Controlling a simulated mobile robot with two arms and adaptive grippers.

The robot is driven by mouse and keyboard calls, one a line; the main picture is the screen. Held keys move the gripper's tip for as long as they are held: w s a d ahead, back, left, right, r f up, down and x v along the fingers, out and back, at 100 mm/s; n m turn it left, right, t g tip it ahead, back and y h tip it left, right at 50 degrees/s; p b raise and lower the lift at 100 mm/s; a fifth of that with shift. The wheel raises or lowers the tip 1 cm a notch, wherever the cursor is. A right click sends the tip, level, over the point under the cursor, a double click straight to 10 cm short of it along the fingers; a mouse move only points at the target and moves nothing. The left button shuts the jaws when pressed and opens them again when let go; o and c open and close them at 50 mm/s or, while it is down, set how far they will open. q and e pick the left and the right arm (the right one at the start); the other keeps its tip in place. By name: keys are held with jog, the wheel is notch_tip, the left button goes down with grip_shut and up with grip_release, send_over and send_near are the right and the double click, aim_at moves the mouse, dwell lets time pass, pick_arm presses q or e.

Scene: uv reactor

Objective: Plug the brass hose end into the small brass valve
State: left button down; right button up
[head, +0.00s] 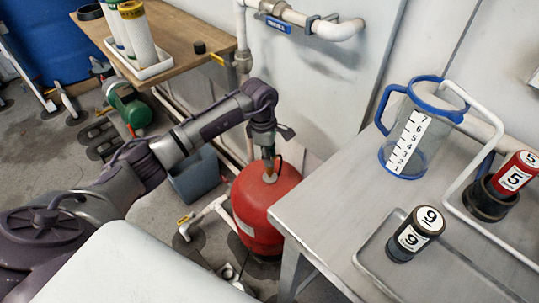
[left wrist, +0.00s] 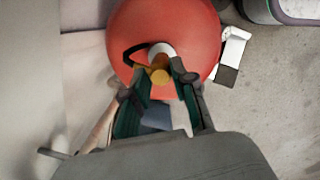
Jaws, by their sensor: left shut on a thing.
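My left gripper (head: 266,148) points down over the top of a red tank (head: 262,212). In the left wrist view its fingers (left wrist: 160,82) are shut around a short brass-coloured piece (left wrist: 159,74), which I take for the brass hose end. A dark curved band (left wrist: 134,58) shows beside it. A pale round neck (left wrist: 161,49) on the tank shows just beyond the piece. In the head view a small brass-orange fitting (head: 269,177) sits under the fingertips. I cannot tell whether it touches the tank, or which part is the small brass valve. My right gripper is out of view.
A grey metal table (head: 330,205) stands right of the tank, with a blue-rimmed measuring jug (head: 425,130) and numbered bottles, one black (head: 415,235) and one red (head: 512,175). A grey-blue bin (head: 193,178) and low white pipework (head: 208,212) lie left of the tank.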

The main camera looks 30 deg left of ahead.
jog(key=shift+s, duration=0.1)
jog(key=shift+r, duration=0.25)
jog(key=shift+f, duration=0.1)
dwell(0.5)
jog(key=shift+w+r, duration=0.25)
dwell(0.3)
pick_arm(q)
jog(key=shift+f, duration=0.1)
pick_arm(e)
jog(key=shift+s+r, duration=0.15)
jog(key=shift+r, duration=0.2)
